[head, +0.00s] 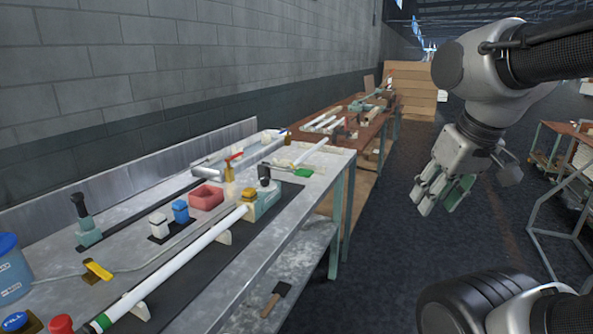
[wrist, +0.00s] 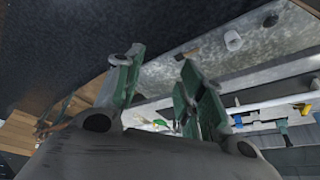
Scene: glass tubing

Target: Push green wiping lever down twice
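A small green lever-like piece (head: 303,172) lies at the far right end of the metal workbench (head: 335,160) in the head view. It is the likeliest green wiping lever, but its shape is too small to tell clearly. My gripper (head: 443,197) hangs over the floor to the right of the bench, well apart from the green piece. In the wrist view my gripper's two green-padded fingers (wrist: 158,85) stand apart with nothing between them.
A long white tube (head: 175,262) lies along the bench on supports, ending at a yellow-topped block (head: 249,196). A red bin (head: 206,196), a blue-capped jar (head: 180,211) and a black-handled device (head: 82,212) stand behind it. The floor (head: 380,260) between bench and arm is clear.

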